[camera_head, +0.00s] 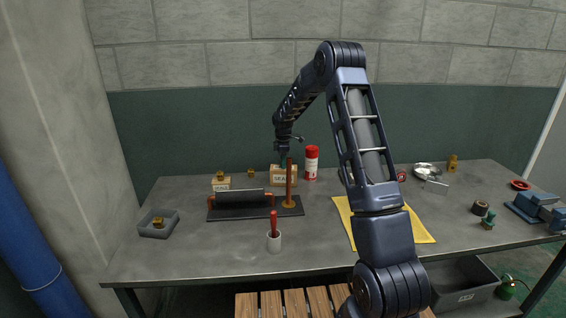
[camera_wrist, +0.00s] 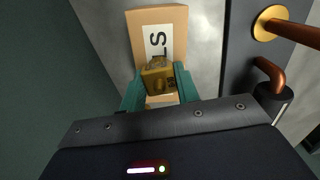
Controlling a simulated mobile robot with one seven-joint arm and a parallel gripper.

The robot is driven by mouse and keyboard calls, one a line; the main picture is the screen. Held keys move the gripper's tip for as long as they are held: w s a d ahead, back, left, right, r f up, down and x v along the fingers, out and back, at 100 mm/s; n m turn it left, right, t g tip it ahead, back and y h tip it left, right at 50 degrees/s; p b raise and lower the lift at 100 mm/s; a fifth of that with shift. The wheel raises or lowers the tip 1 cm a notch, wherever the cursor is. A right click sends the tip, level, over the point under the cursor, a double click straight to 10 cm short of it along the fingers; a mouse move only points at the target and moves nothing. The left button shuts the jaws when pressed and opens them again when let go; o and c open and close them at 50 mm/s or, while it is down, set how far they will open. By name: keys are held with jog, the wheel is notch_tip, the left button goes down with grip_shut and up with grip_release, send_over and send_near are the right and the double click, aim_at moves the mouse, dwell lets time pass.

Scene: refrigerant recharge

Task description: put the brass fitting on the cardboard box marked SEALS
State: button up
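My gripper (camera_wrist: 158,82) has green fingers shut on a brass fitting (camera_wrist: 158,76), one finger on each side of it. The fitting is over a cardboard box (camera_wrist: 172,22) with a white label; only the label's end, apparently "LS", shows past the fitting. In the head view my gripper (camera_head: 283,161) is right at the top of this box (camera_head: 276,183) at the back of the table. I cannot tell whether the fitting touches the box. The held fitting is not clear in the head view.
A black stand (camera_head: 230,213) with a copper-coloured post (camera_head: 291,180) is close in front of the box. A red-and-white can (camera_head: 311,163) stands to its right. A smaller labelled box (camera_head: 221,185) is to the left. A grey tray (camera_head: 148,232) holds another brass piece.

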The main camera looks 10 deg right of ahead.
jog(key=o, duration=0.4)
notch_tip(320, 180, up, 12)
jog(key=r, duration=0.1)
jog(key=s+d+r+m+t, duration=0.1)
jog(key=s+d+r+m, duration=0.45)
jog(key=s+r, duration=0.65)
jog(key=s+d+r+m+t, duration=0.1)
jog(key=s+d+m, duration=0.2)
jog(key=s, duration=0.6)
jog(key=s+d+r+m+t, duration=0.1)
jog(key=s+d+r+m, duration=0.1)
jog(key=s, duration=0.8)
jog(key=s+d+r+m+t, duration=0.1)
jog(key=s+d+m, duration=0.2)
jog(key=s, duration=0.6)
jog(key=shift+s+d+f+m+t, duration=0.1)
jog(key=shift+s+d+f+m, duration=0.4)
jog(key=shift+s, duration=1.5)
jog(key=shift+s+d+f+m+t, duration=0.15)
jog(key=shift+s+f+m, duration=0.8)
jog(key=shift+s, duration=1.1)
jog(key=shift+s+d+f+m+t, duration=0.1)
jog(key=shift+s+d+f+m, duration=0.4)
jog(key=shift+s, duration=1.5)
